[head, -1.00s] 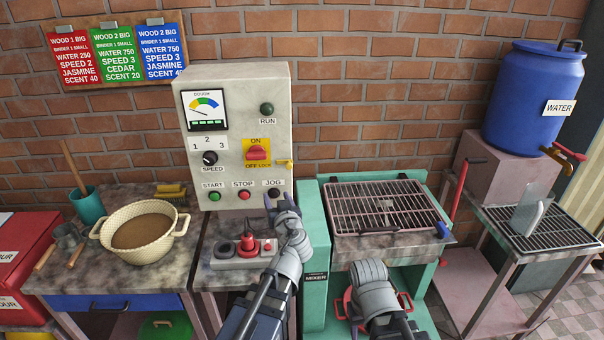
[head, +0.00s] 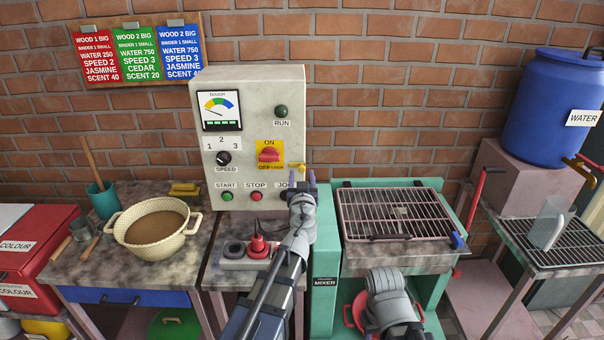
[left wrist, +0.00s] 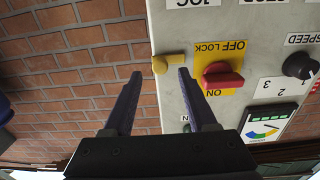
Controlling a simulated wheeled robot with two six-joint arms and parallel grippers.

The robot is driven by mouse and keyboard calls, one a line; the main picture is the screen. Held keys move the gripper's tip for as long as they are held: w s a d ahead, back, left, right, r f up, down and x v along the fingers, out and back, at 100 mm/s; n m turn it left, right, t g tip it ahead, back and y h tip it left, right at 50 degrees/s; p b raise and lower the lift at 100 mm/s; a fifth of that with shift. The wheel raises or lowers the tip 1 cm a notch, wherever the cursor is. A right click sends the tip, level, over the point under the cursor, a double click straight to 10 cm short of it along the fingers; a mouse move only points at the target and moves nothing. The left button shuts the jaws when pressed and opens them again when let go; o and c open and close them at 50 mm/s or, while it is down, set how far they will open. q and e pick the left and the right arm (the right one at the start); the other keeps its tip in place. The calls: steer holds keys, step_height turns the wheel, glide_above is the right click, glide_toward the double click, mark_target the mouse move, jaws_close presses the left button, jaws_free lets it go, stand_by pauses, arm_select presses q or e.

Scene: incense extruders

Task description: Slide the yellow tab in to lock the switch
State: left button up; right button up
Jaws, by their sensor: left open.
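The yellow tab (head: 297,168) sticks out from the right edge of the control panel, beside the yellow plate marked ON and OFF LOCK. The red switch (head: 269,155) sits on that plate with its handle roughly level. My left gripper (head: 301,180) is open just below the tab, fingers pointing at the panel. In the left wrist view the tab (left wrist: 168,64) lies at the fingertips, between the two fingers; I cannot tell whether they touch it. The switch (left wrist: 222,80) is just outside the finger on the right. My right arm is low at the mixer; its fingers are hidden.
The panel (head: 240,100) carries START, STOP and JOG buttons below. A red plug on a socket block (head: 246,263) sits under the panel. The mixer's grill (head: 398,212) is to the right, and a bowl (head: 153,228) stands to the left.

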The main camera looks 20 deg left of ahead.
mark_target(297, 167)
arm_select(q)
steer(key=x, duration=0.2)
steer(key=shift+w, duration=0.3)
steer(key=shift+s, duration=0.1)
jaws_close()
stand_by(1.1)
